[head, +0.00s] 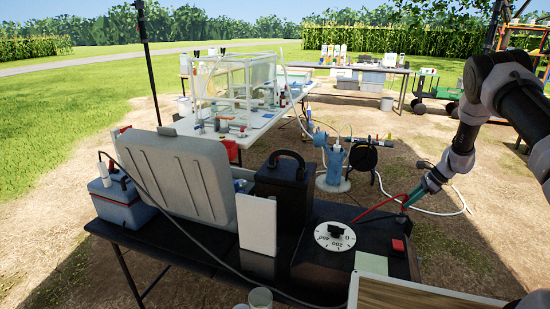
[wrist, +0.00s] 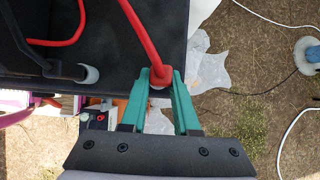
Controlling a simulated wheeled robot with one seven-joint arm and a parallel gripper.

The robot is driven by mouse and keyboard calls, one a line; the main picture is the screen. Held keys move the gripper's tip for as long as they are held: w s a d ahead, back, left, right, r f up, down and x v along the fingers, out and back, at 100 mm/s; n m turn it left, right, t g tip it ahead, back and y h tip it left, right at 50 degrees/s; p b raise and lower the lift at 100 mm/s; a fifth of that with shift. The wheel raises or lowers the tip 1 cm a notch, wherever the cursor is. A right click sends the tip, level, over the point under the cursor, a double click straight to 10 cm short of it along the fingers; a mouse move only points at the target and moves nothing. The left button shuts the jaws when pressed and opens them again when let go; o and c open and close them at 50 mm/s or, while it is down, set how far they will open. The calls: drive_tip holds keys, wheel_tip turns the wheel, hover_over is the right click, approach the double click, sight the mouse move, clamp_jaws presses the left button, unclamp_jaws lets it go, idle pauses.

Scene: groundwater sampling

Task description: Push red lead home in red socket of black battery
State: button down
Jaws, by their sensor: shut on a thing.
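My gripper (head: 410,201) has green fingers and is right of the dial box in the head view. In the wrist view my gripper (wrist: 160,82) is shut on the red plug of the red lead (wrist: 140,32), whose cable runs up from between the fingertips. In the head view the red lead (head: 377,207) arcs from the dial box to my gripper. The black battery (head: 281,183), with a carry handle on top, stands upright left of the dial box, apart from my gripper. I cannot make out its red socket in either view.
The black dial box (head: 318,262) carries a white dial (head: 335,236) and a red switch (head: 398,246). A white panel (head: 256,222) and an open grey case (head: 180,172) stand to the left. A blue pump (head: 333,160) stands behind. Open ground lies to the right.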

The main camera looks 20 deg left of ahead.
drive_tip(key=shift+r, duration=2.7)
drive_tip(key=shift+r, duration=0.1)
